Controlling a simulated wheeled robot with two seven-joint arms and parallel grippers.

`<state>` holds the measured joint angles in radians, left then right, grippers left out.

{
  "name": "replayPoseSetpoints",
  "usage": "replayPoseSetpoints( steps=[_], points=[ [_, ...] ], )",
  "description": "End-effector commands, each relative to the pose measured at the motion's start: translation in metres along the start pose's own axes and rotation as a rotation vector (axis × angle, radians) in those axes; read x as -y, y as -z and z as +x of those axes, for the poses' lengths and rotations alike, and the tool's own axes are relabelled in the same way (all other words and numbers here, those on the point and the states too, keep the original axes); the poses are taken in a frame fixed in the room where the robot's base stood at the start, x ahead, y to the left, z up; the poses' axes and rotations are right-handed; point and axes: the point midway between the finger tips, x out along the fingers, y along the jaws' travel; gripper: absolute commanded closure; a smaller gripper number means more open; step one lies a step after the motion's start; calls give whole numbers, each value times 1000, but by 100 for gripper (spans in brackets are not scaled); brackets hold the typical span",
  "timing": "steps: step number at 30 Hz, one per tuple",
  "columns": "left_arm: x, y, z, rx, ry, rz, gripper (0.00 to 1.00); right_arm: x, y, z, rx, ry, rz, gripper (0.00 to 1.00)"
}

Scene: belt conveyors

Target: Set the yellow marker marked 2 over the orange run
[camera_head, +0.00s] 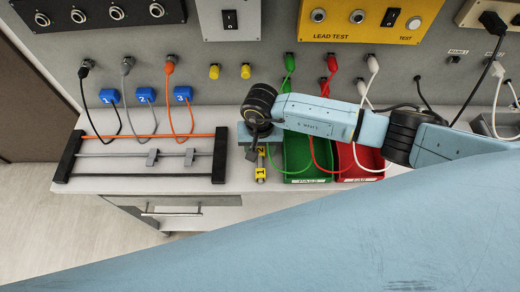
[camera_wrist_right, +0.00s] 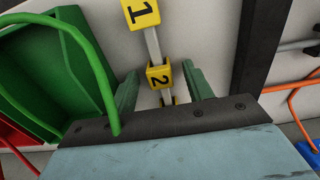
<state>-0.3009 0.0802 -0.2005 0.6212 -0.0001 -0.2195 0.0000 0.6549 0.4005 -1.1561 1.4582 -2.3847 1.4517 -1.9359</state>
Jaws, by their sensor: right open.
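The yellow marker marked 2 (camera_wrist_right: 159,77) sits on a light grey bar, with a yellow marker marked 1 (camera_wrist_right: 141,14) farther along it. In the wrist view my right gripper (camera_wrist_right: 159,70) is open, its two green fingers on either side of marker 2; I cannot tell whether they touch it. In the head view the gripper (camera_head: 250,136) hangs over the bar's far end, and yellow marker pieces (camera_head: 260,174) show below it. The orange run (camera_head: 140,136) stretches across the back of a black-ended rack (camera_head: 67,157). My left gripper is not in view.
Green (camera_head: 295,160) and red (camera_head: 345,165) bins stand right of the bar, with cables hanging over them. A green cable (camera_wrist_right: 80,50) loops close to my gripper. Blue tags (camera_head: 146,95) hang on cables behind.

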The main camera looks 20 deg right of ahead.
Motion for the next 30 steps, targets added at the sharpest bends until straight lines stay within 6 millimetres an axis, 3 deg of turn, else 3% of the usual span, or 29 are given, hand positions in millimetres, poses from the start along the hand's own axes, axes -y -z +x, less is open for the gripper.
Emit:
replayPoseSetpoints(
  steps=[3,12,15,23,30],
  points=[
    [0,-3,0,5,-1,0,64,0,0,0,0,0,0,52],
    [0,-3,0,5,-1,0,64,0,0,-1,0,1,0,91],
    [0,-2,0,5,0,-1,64,0,0,-1,0,1,0,100],
    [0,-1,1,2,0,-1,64,0,1,-8,-2,2,0,100],
    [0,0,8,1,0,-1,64,0,2,-51,-5,3,-3,100]
  ],
)
